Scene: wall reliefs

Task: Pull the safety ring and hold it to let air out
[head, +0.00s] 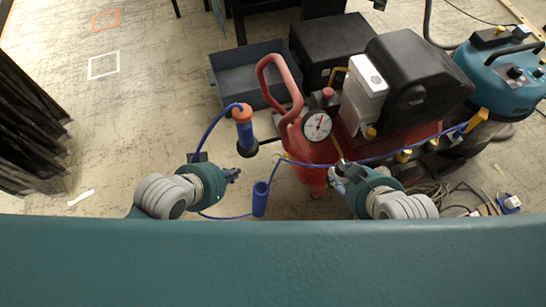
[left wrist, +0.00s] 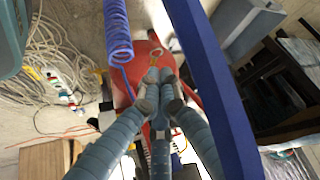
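The red compressor (head: 312,177) stands in the middle of the head view, with a round pressure gauge (head: 318,126) on it. A small pale ring with brass-coloured parts (left wrist: 157,55) shows just beyond my left fingertips in the left wrist view; it may be the safety ring, which I cannot make out in the head view. My left gripper (head: 233,174) is left of the compressor, pointing towards it. Its fingers come together at the tips (left wrist: 159,76) and hold nothing that I see. My right gripper (head: 338,177) is close to the compressor's front; its finger opening is unclear.
A blue hose (head: 375,157) runs across the compressor's front, and a blue coil (left wrist: 118,35) hangs near my left fingers. A grey bin (head: 225,85) and black cases stand behind. A teal vacuum (head: 500,78) and loose cables are at right. The left floor is mostly clear.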

